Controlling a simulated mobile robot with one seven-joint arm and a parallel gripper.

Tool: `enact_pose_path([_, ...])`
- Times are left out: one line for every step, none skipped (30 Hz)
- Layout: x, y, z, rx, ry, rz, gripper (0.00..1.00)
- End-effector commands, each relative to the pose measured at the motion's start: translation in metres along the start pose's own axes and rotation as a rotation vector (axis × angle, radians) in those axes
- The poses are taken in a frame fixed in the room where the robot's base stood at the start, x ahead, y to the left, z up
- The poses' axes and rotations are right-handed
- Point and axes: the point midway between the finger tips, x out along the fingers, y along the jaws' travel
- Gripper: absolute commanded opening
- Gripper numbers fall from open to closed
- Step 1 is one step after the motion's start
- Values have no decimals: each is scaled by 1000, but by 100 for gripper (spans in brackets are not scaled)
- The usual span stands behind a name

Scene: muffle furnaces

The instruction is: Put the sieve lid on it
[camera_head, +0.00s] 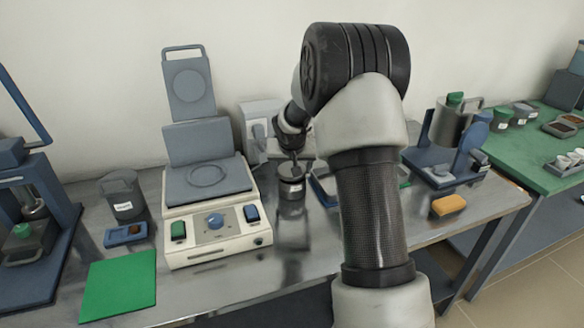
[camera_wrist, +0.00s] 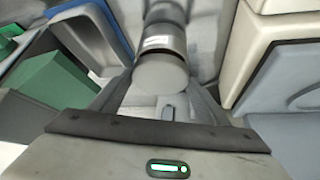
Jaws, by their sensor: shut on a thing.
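My gripper (camera_head: 291,160) points down at the table between the white-based device and my forearm. It is shut on a round grey piece, which looks like the sieve lid (camera_wrist: 161,78), seen between the dark fingers in the wrist view. Directly beyond it is a round container with a white label, which looks like the sieve (camera_wrist: 158,43); it also stands on the metal table in the head view (camera_head: 292,190). The lid and the sieve look lined up. The fingers partly hide the lid in the head view, and I cannot tell whether it touches the sieve.
The white-based device (camera_head: 215,235) with its raised grey plate stands close on the left. A blue-edged tray (camera_head: 324,190) lies close on the right, partly behind my arm.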

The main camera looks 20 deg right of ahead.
Motion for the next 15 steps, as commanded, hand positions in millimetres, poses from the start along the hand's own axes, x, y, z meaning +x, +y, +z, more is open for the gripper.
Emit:
enact_pose_path([0, 0, 0, 0, 1, 0, 46])
enact_pose_path([0, 0, 0, 0, 1, 0, 46])
enact_pose_path([0, 0, 0, 0, 1, 0, 46])
enact_pose_path([0, 0, -1, 0, 1, 0, 46])
enact_pose_path([0, 0, 0, 0, 1, 0, 46])
enact_pose_path([0, 0, -1, 0, 1, 0, 46])
enact_pose_path([0, 0, 0, 0, 1, 0, 46])
enact_pose_path([0, 0, 0, 0, 1, 0, 46])
enact_pose_path([0, 0, 0, 0, 1, 0, 46])
enact_pose_path([0, 0, 0, 0, 1, 0, 46])
enact_pose_path([1, 0, 0, 0, 1, 0, 46])
enact_pose_path([1, 0, 0, 0, 1, 0, 46])
enact_pose_path([2, 0, 1, -1, 1, 0, 46])
enact_pose_path([2, 0, 1, -1, 1, 0, 46])
enact_pose_path([3, 0, 2, -1, 1, 0, 46])
